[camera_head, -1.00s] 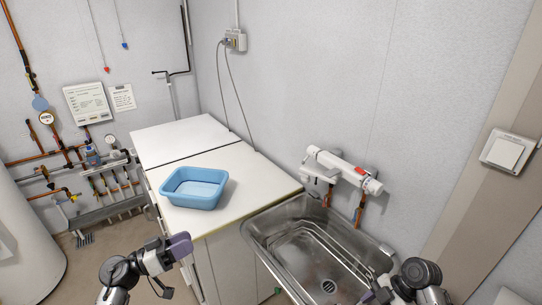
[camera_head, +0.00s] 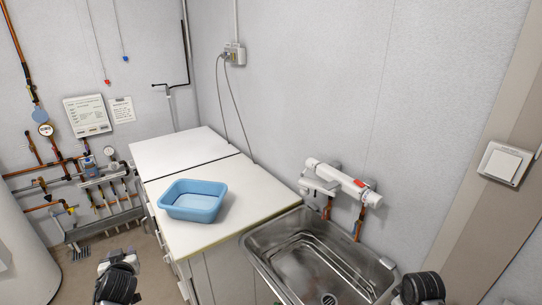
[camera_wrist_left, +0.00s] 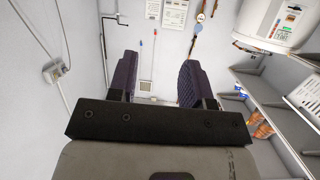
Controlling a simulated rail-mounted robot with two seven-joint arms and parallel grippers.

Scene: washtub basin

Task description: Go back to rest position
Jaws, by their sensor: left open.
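My left gripper (camera_wrist_left: 157,80) shows in the left wrist view with its two dark purple fingers apart and nothing between them. In the head view, part of my left arm is at the bottom left, in front of and apart from the counter. A dark part of my right arm is at the bottom right, by the sink's right edge; the right gripper's fingers are not visible. The blue tub (camera_head: 193,200) sits upright on the white counter (camera_head: 205,236), away from both arms, and looks empty.
A metal sink basin (camera_head: 318,255) adjoins the counter on the right, with a white wall-mounted tap (camera_head: 341,182) above it. Pipes and gauges (camera_head: 88,165) line the left wall. A white cylindrical tank (camera_head: 20,245) stands at far left. In the wrist view, shelves (camera_wrist_left: 275,115) stand at right.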

